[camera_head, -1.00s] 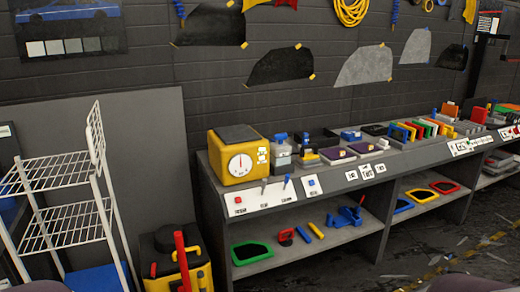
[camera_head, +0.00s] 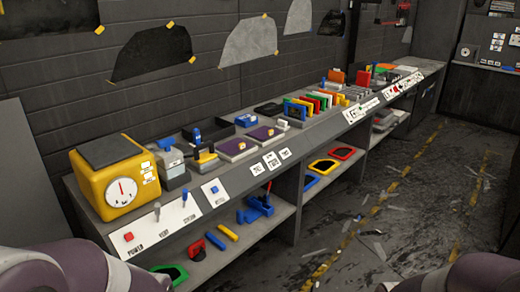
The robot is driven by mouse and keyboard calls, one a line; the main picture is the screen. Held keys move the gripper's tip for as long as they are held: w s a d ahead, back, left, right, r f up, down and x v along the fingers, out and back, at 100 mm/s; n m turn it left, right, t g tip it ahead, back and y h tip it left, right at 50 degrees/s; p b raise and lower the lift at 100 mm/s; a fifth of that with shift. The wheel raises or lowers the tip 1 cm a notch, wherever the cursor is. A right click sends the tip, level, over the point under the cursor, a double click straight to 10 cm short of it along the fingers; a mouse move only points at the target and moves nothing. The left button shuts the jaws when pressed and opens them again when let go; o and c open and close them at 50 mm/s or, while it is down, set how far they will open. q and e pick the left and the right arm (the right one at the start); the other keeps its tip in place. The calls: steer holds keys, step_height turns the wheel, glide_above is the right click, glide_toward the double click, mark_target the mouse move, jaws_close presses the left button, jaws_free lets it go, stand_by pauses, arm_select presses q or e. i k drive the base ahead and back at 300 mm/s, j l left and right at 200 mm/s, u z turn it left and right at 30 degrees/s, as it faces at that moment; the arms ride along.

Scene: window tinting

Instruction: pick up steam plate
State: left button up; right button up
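I cannot tell for certain which thing is the steam plate. A yellow box (camera_head: 112,187) with a round white dial and a dark flat top plate (camera_head: 108,150) stands at the near left end of the grey workbench (camera_head: 236,177). Two flat purple-topped pads (camera_head: 264,133) lie further along the bench, side by side. Parts of my arms show at the bottom left and bottom right corners. Neither of my grippers is in view.
A row of coloured racks (camera_head: 315,100) stands further along. The lower shelf (camera_head: 228,252) holds a blue tool (camera_head: 257,207) and coloured frames (camera_head: 323,165). The floor to the right is open, with scattered scraps.

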mark_target(204, 160)
steer(key=i+l+z, duration=0.2)
steer(key=i+z, duration=0.75)
steer(key=i+u, duration=0.4)
steer(key=i, duration=0.4)
steer(key=i+l+u, duration=0.15)
steer(key=i+u, duration=0.25)
steer(key=i, duration=0.4)
